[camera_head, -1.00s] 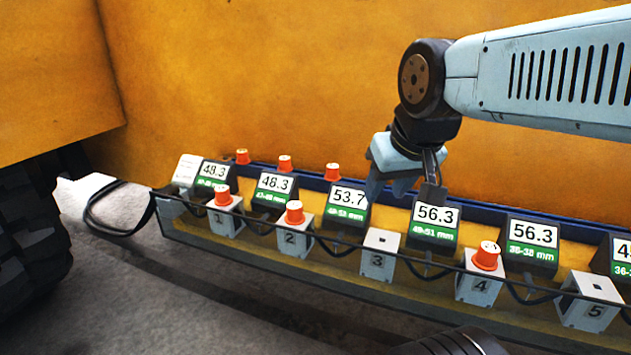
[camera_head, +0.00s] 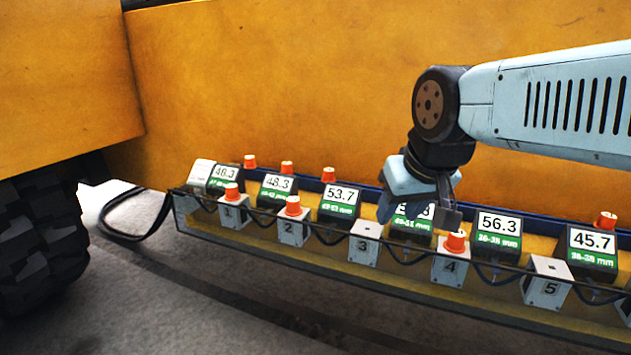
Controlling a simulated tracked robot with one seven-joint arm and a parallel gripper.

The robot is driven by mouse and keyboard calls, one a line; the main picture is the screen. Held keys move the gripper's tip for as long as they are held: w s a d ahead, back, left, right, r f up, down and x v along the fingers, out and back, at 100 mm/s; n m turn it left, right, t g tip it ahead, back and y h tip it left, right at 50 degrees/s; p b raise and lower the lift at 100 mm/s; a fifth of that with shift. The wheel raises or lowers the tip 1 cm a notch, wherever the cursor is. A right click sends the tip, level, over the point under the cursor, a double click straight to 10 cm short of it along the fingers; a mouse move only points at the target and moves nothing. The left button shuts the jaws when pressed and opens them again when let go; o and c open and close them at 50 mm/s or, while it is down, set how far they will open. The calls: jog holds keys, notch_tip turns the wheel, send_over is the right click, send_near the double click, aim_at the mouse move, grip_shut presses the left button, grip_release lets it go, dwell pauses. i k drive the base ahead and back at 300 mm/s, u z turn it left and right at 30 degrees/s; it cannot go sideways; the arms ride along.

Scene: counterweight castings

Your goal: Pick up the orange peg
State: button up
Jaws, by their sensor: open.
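Several orange pegs are in view. One peg stands on block 1 (camera_head: 232,193), one on block 2 (camera_head: 293,205) and one on block 4 (camera_head: 455,242). Three smaller-looking pegs stand behind the displays at left, one of them behind the 53.7 display (camera_head: 328,174). Another peg (camera_head: 606,221) stands at far right by the 45.7 display. My gripper (camera_head: 417,212) points down with its fingers apart and nothing visible between them. It hangs in front of the fourth display, partly hiding it, just up and left of the peg on block 4. I cannot tell its depth gap to that peg.
White block 3 (camera_head: 365,243) and block 5 (camera_head: 546,281) carry no peg. A thin dark rail and black cables run along the front of the tray (camera_head: 330,262). A yellow wall (camera_head: 300,90) rises behind; a large tyre (camera_head: 38,240) is at left.

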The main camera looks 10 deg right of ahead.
aim_at(329, 172)
jog(key=z, duration=0.15)
jog(key=i, duration=0.9)
jog(key=u, duration=0.1)
